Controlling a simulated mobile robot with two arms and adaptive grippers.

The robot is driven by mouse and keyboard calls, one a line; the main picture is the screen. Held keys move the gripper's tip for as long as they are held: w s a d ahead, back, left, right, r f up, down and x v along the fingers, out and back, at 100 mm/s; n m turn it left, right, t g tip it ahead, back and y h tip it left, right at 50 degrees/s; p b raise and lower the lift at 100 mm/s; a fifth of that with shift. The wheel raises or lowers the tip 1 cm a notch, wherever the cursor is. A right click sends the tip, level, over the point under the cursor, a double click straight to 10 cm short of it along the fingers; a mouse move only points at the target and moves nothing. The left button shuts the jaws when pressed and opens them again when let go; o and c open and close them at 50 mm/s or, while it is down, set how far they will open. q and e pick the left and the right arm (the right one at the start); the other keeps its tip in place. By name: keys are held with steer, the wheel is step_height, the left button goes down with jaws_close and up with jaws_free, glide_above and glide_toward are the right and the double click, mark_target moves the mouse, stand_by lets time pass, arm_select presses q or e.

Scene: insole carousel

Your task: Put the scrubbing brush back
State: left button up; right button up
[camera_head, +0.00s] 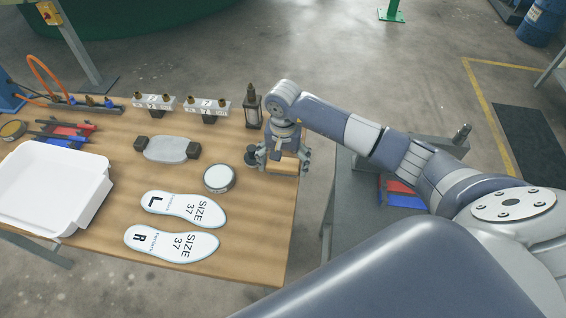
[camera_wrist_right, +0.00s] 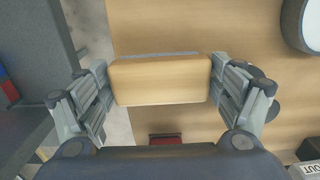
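The scrubbing brush, a wooden block (camera_head: 289,166), is at the right edge of the wooden table. My right gripper (camera_head: 283,160) is over it with a finger on each side. In the right wrist view the block (camera_wrist_right: 160,80) lies between both finger pads of my right gripper (camera_wrist_right: 160,85), which look closed against its ends. Part of the block shows over the floor past the table edge. Its bristles are hidden, and I cannot tell whether it touches the table. My left gripper is not in view.
On the table (camera_head: 270,215) are a white tray (camera_head: 92,208), two insoles (camera_head: 184,208), a round tin (camera_head: 219,178), a grey oval piece (camera_head: 167,149) between dark blocks, and a lantern-like bottle (camera_head: 252,106). A grey bench (camera_head: 350,195) stands right of it. A red piece (camera_wrist_right: 165,138) shows below the brush.

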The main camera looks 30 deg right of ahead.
mark_target(283, 163)
steer(key=shift+r, duration=0.2)
steer(key=shift+w+r, duration=0.1)
steer(key=shift+r, duration=0.15)
step_height(283, 163, up, 11)
steer(key=b, duration=0.3)
steer(key=shift+r, duration=0.2)
stand_by(0.3)
